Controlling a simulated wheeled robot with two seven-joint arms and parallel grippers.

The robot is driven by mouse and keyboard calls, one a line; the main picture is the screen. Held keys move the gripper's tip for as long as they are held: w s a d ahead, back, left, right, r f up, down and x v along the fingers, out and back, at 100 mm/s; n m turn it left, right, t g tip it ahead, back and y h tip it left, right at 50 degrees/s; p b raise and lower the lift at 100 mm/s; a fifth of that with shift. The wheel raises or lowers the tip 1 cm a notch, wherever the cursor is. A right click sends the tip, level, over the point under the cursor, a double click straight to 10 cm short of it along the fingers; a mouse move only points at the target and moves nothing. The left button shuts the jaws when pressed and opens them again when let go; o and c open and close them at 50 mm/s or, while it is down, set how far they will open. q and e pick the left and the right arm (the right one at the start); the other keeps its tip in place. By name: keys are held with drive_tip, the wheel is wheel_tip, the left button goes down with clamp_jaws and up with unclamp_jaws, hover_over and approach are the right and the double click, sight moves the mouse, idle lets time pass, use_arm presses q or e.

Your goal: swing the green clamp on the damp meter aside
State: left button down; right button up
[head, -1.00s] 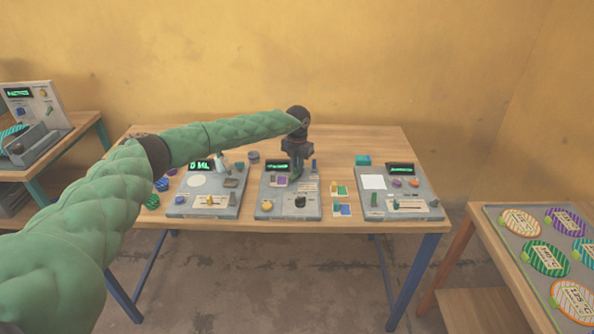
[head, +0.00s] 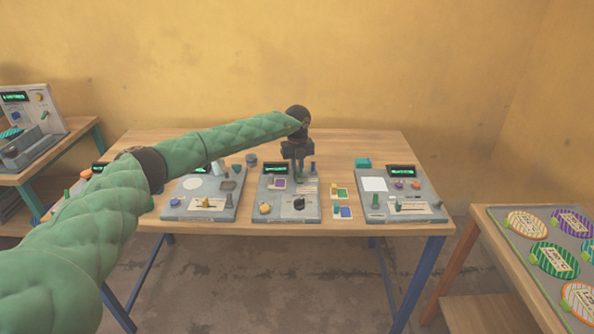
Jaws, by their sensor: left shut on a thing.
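The middle grey instrument (head: 286,213) on the central table is under my left gripper; I take it for the damp meter, though its lettering is too small to read. My left gripper (head: 298,174) points down over its upper right part and is shut on a small green piece, the green clamp (head: 298,179). The gripper and its wrist hide part of the clamp and of the panel behind it. A purple-marked sample (head: 279,184) lies just left of the clamp. My right gripper is not in view.
Similar grey instruments stand left (head: 225,209) and right (head: 411,212) on the wooden table (head: 355,146). Small coloured cards (head: 345,212) lie between the middle and right ones. A tray (head: 503,232) of striped discs is at the right. The table's back is mostly clear.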

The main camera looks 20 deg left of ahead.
use_arm(q)
drive_tip(key=shift+n, duration=0.6)
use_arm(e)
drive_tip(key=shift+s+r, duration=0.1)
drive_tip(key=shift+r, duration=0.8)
use_arm(q)
drive_tip(key=c, duration=1.4)
unclamp_jaws()
drive_tip(key=shift+w, duration=0.1)
drive_tip(key=shift+c, duration=0.2)
drive_tip(key=shift+r+b, duration=0.35)
wheel_tip(320, 180, up, 6)
drive_tip(key=shift+b, duration=0.9)
drive_tip(key=shift+r, duration=0.5)
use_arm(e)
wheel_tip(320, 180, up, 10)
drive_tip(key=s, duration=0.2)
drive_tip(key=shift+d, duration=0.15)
